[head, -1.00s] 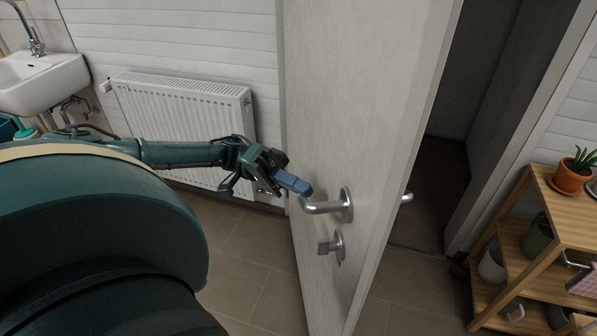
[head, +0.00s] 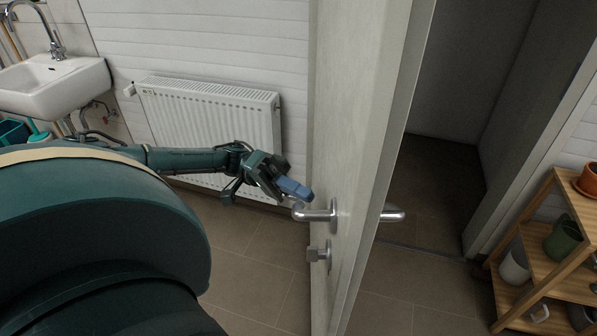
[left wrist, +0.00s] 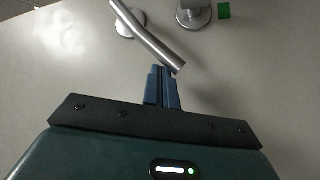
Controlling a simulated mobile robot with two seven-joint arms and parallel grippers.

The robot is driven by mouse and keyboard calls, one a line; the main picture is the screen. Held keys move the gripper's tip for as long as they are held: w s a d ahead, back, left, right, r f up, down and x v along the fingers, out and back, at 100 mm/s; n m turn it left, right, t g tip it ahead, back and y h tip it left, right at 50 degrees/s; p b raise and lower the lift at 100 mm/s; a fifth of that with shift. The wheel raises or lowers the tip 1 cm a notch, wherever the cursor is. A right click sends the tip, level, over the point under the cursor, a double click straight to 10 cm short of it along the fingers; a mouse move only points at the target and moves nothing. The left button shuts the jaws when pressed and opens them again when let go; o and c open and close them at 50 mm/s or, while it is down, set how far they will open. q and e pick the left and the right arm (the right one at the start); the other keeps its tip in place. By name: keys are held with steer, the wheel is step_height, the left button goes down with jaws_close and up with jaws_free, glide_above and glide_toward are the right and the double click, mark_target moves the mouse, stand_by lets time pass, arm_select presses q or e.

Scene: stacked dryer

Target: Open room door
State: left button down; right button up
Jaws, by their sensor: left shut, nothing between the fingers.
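The room door (head: 350,130) stands partly open, seen nearly edge-on in the head view, with the doorway to its right. Its silver lever handle (head: 318,214) points left, above a lock knob (head: 318,254). The far-side handle (head: 393,214) shows past the door edge. My left gripper (head: 305,192) is shut and empty, just above the lever's free end. In the left wrist view the closed fingers (left wrist: 163,75) are right by the end of the handle (left wrist: 150,38); whether they touch it I cannot tell. My right gripper is not in view.
A white radiator (head: 210,125) is on the wall behind my left arm, and a sink (head: 50,85) is at the far left. A wooden shelf (head: 545,262) with pots stands right of the doorway. The doorway floor (head: 430,190) looks clear.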

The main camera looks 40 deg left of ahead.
arm_select(q)
steer(key=shift+s+a, duration=0.15)
steer(key=shift+a, duration=0.1)
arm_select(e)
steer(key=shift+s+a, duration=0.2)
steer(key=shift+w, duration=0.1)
